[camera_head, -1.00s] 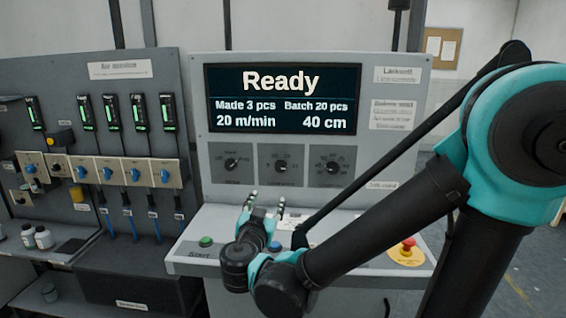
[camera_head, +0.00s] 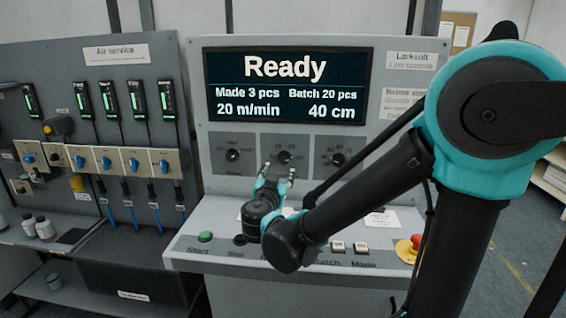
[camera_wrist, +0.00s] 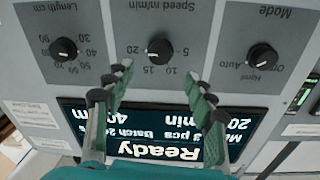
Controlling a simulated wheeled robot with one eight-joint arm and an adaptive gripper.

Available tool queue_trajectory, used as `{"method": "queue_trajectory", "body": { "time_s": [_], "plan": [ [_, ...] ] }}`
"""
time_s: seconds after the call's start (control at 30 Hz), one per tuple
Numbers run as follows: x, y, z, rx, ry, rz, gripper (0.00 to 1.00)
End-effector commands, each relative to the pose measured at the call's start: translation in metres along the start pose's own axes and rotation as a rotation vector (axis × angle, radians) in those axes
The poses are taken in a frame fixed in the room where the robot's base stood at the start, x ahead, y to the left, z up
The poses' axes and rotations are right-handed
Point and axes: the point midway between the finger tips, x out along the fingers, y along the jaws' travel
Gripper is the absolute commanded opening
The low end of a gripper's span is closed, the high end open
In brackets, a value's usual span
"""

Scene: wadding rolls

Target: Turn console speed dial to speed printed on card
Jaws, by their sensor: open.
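The console's speed dial (camera_wrist: 158,50), a black knob labelled "Speed m/min", is the middle of three dials in the upside-down wrist view. It also shows in the head view (camera_head: 284,156). In the head view my gripper (camera_head: 275,173) is just in front of the middle dial panel. The screen (camera_head: 288,86) reads "Ready", 20 m/min and 40 cm. A white card (camera_head: 382,220) lies on the console desk at right, its print unreadable.
The mode dial (camera_head: 232,155) and length dial (camera_head: 338,159) flank the speed dial. A green start button (camera_head: 205,236), batch and made buttons and a red emergency stop (camera_head: 416,242) sit on the desk. The air service panel (camera_head: 110,100) stands left.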

Motion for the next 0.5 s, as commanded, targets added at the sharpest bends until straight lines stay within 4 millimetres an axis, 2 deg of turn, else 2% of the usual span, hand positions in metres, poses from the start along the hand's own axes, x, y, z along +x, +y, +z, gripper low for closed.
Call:
{"method": "queue_trajectory", "body": {
  "time_s": [0.1, 0.3, 0.5],
  "plan": [
    [0.025, 0.001, 0.0, 0.0, 0.001, 0.004, 0.55],
    [0.059, 0.001, 0.0, 0.0, 0.001, 0.003, 0.55],
    [0.079, 0.0, 0.0, 0.0, 0.0, 0.001, 0.55]
  ]
}}
